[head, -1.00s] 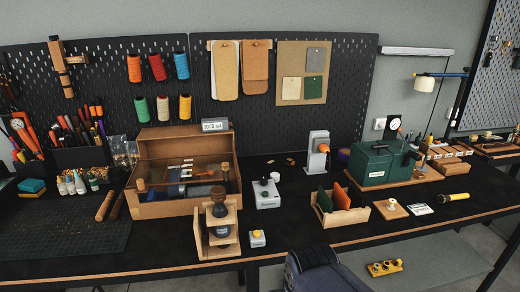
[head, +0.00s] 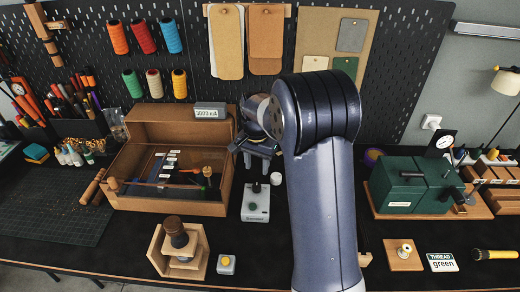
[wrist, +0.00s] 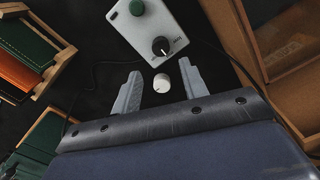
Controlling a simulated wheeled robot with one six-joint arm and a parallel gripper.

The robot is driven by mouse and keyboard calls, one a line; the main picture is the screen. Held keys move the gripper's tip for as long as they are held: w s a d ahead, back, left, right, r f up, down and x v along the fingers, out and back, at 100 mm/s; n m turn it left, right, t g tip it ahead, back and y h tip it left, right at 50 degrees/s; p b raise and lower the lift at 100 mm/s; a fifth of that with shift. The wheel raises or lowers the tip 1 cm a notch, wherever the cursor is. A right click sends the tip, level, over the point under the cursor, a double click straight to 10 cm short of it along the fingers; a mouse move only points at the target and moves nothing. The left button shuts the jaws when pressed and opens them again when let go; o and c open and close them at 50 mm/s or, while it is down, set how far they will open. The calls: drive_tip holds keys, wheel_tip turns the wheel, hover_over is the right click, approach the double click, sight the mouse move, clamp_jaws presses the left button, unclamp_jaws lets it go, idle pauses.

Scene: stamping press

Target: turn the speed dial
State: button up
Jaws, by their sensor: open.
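The white control box (head: 255,204) stands on the black bench, right of the wooden box. The black speed dial (head: 257,187) sits at its far end. In the wrist view the dial (wrist: 160,46) shows a pale pointer mark, with a green button (wrist: 137,8) farther along the box. A small white cylinder (wrist: 161,83) stands just off the box's dial end. My gripper (head: 256,158) points down above and behind the dial. In the wrist view its fingers (wrist: 160,72) are open and empty, with the white cylinder seen between them and the dial just beyond the tips.
The wooden box (head: 168,208) stands close on the left. A wooden stand (head: 198,240) and a small yellow-topped button box (head: 226,264) are nearer the front edge. A green machine (head: 410,187) is at right. In the wrist view a rack with green and orange sheets (wrist: 35,50) is at left.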

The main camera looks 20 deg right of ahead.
sight(257, 186)
drive_tip(key=shift+w+f, duration=0.15)
drive_tip(key=shift+f, duration=0.1)
wheel_tip(257, 186, down, 9)
drive_tip(key=b, duration=0.7)
drive_tip(key=shift+r+p, duration=0.3)
drive_tip(key=shift+c, duration=0.9)
drive_tip(key=c, duration=0.3)
